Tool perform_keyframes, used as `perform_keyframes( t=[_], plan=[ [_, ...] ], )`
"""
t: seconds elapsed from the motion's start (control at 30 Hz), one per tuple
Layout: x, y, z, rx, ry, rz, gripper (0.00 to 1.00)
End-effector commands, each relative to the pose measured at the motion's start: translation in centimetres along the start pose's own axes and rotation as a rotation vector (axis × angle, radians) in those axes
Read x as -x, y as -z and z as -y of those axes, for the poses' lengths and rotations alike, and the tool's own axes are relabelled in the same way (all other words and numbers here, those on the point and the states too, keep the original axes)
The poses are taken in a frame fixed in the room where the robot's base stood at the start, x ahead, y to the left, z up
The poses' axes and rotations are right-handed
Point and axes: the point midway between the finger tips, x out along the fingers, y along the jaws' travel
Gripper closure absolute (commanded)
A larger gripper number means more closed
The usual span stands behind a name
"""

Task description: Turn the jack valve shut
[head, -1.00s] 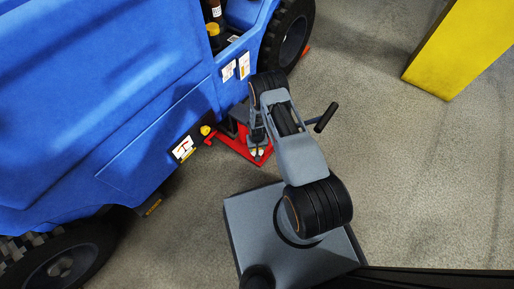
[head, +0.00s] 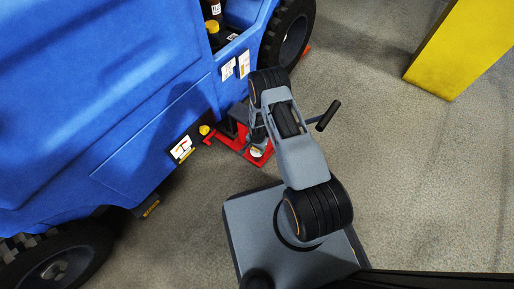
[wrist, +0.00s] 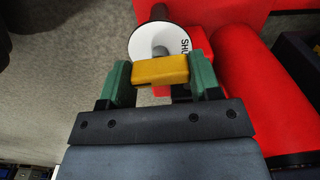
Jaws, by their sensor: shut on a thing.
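The jack (head: 233,150) is red and stands on the floor against the blue vehicle. In the wrist view the red jack body (wrist: 255,85) fills the right side. A yellow valve handle (wrist: 160,71) sits in front of a white round dial (wrist: 160,42) with partly hidden lettering that starts "SHU". My gripper (wrist: 160,74) has its green fingers on both ends of the yellow handle and is shut on it. In the head view my arm hides most of the gripper and valve.
The blue vehicle (head: 110,100) with black wheels takes up the left. A black-gripped lever (head: 328,116) sticks out right of my arm. A yellow block (head: 462,48) stands at the upper right. Grey floor (head: 420,180) is clear on the right.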

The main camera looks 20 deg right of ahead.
Motion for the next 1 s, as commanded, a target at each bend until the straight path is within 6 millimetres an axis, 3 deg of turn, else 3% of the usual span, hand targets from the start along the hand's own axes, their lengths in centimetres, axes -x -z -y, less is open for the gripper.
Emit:
perform_keyframes(
  t=[0.73, 0.77, 1.0],
  plan=[
    [0.03, 0.01, 0.05, -0.075, 0.001, -0.001, 0.66],
    [0.03, 0.02, 0.05, -0.074, 0.001, -0.001, 0.40],
    [0.02, 0.01, 0.03, -0.073, 0.001, 0.000, 0.17]
  ],
)
